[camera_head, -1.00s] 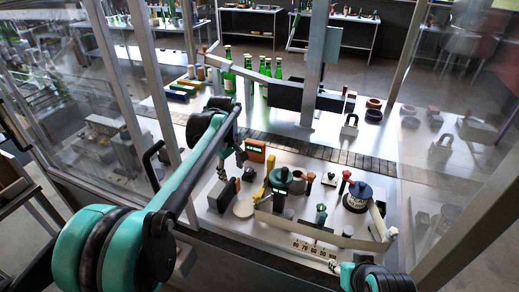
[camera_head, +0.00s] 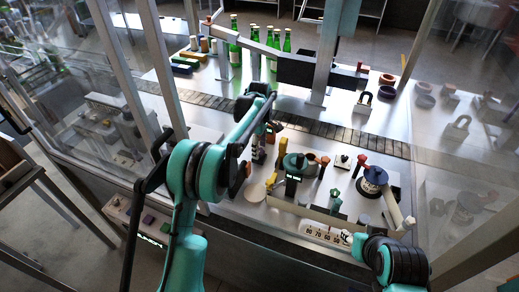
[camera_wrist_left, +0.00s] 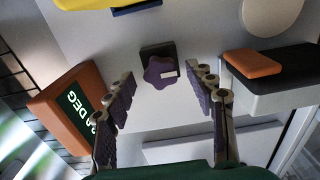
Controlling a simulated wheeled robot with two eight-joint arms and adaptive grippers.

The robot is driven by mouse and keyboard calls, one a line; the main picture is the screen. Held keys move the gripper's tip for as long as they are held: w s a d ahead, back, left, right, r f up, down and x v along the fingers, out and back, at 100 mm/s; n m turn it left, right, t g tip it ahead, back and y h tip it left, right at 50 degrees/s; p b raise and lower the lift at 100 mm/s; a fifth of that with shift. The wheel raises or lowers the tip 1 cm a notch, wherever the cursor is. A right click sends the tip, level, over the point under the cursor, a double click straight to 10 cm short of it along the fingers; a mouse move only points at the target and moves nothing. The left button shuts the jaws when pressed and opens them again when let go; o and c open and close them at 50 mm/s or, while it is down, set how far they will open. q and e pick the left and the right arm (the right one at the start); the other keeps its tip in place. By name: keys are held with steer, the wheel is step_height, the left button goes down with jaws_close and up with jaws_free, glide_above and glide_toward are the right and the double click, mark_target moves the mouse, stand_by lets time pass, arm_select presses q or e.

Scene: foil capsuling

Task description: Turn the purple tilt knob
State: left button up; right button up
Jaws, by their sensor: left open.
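The purple tilt knob (camera_wrist_left: 160,72) is a lobed knob with a pale mark, on a small dark square base in the left wrist view. My left gripper (camera_wrist_left: 165,88) is open, with one finger on each side of the picture below the knob; the knob appears between and beyond the fingertips, apart from them. An orange display box (camera_wrist_left: 70,108) reading DEG stands left of the knob. In the head view my left gripper (camera_head: 257,155) hangs over the bench beside this box (camera_head: 275,127), and I cannot make out the knob there. My right gripper (camera_head: 346,238) shows only small at the lower right.
A dark block with an orange top (camera_wrist_left: 252,63) stands right of the knob. A green-topped device (camera_head: 293,164) and a dark round device (camera_head: 373,180) stand on the bench to the right. Green bottles (camera_head: 273,40) stand behind the conveyor (camera_head: 325,128). A glass frame encloses the bench.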

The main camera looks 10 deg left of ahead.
arm_select(q)
steer(key=shift+f, duration=0.25)
steer(key=c, duration=1.2)
steer(key=shift+o, duration=0.2)
